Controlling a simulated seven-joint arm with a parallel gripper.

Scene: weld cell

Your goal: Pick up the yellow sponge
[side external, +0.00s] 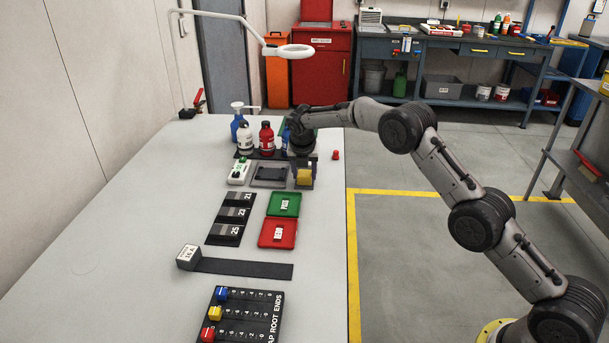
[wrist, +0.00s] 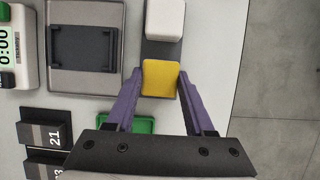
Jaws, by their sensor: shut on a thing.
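The yellow sponge (wrist: 160,78) is a small block between the two purple fingers of my gripper (wrist: 158,76) in the wrist view. The fingertips touch its left and right sides, so my gripper is shut on it. It also shows in the side external view as a yellow block (side external: 304,177) below my gripper (side external: 304,172), at the far right part of the table. The sponge is at or just above a dark strip (wrist: 160,52); I cannot tell whether it touches it.
A white block (wrist: 165,19) sits on the dark strip just beyond the sponge. A grey device with a dark cradle (wrist: 83,48) and a green tray (wrist: 128,125) are close by. Bottles (side external: 266,138) stand behind. The table's right edge is near.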

